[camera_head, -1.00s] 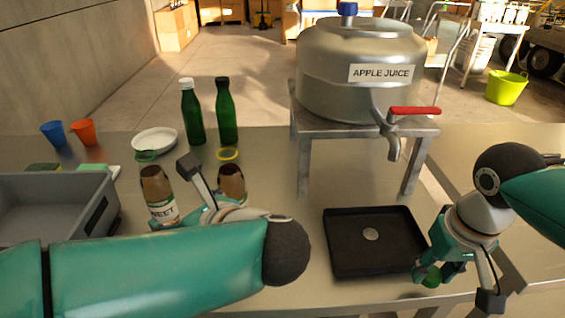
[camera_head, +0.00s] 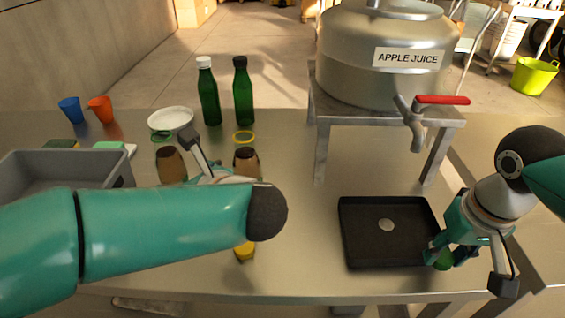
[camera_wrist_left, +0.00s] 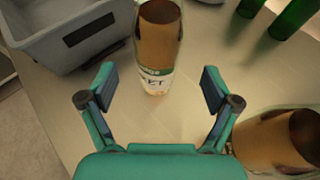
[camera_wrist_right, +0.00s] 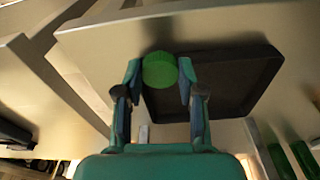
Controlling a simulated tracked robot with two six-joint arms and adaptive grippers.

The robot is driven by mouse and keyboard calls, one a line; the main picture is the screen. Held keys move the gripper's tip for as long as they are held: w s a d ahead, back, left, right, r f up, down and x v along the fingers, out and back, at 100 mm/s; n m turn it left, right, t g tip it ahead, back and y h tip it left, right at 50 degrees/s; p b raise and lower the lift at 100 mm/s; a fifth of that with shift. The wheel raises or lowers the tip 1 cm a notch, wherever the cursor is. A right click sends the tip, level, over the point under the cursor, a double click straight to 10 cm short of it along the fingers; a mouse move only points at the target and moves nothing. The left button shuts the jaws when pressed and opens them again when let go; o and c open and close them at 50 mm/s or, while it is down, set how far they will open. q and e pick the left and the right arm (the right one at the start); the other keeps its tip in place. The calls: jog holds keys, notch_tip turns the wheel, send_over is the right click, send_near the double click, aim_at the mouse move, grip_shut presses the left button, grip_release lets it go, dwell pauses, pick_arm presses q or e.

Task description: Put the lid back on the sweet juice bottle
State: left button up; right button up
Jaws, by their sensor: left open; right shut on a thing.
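The sweet juice bottle (camera_head: 170,166) is brown, open and upright on the table. Its label, ending in "ET", shows in the left wrist view (camera_wrist_left: 158,55). My left gripper (camera_wrist_left: 158,85) is open and empty, its fingers pointing at the bottle with a gap before it. In the head view my left gripper (camera_head: 202,165) is beside the bottle, partly hidden by my forearm. My right gripper (camera_wrist_right: 158,75) is shut on a green lid (camera_wrist_right: 160,70), near the black tray's right side. The lid also shows in the head view (camera_head: 443,260).
A second brown bottle (camera_head: 246,163) stands to the right of my left gripper. A yellow lid (camera_head: 245,251) lies in front. The black tray (camera_head: 365,257), juice tank (camera_head: 350,60), grey bin (camera_head: 40,165) and two green bottles (camera_head: 243,95) stand around. Table between second bottle and tray is clear.

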aim_at(174, 173)
pick_arm(q)
jog(key=shift+w+a+f, duration=0.2)
jog(key=shift+w+a, duration=0.1)
jog(key=shift+a, duration=0.05)
jog(key=shift+p+x, duration=0.35)
jog(key=shift+x, duration=2.25)
jog(key=shift+s, duration=0.1)
grip_shut()
